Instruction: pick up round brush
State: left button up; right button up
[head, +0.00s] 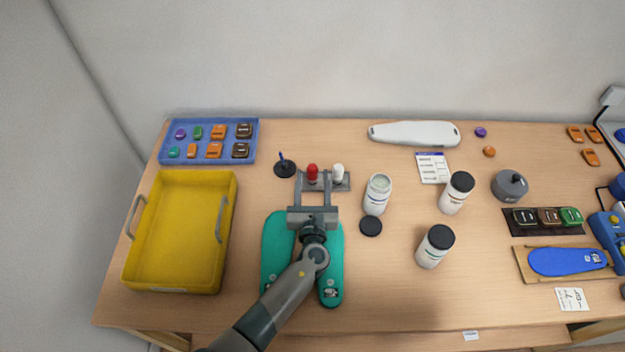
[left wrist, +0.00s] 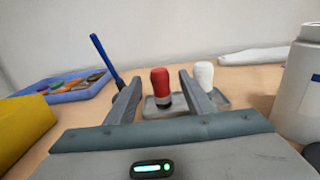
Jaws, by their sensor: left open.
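A red-handled tool (head: 312,172) and a white-handled tool (head: 338,172) stand upright in a small grey holder (head: 344,186) near the middle of the table. Their lower ends are hidden, so I cannot tell from shape which is the round brush. My left gripper (head: 313,184) is open and empty, pointing away toward the holder. Its fingers lie either side of the red handle, which also shows between them in the left wrist view (left wrist: 160,82). The white handle (left wrist: 204,76) is outside the right finger. My right gripper is not in view.
Teal insoles (head: 275,240) lie below my left arm. A blue pen in a black stand (head: 285,168) is left of the holder; a white jar (head: 377,195) and its black lid (head: 371,226) are right. A yellow bin (head: 175,235) stands left.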

pick_arm(q)
jog(key=shift+w+f, duration=0.2)
jog(key=shift+w, duration=0.4)
jog(key=shift+w+b, duration=1.05)
jog(key=shift+w, duration=2.1)
jog(key=c, duration=1.1)
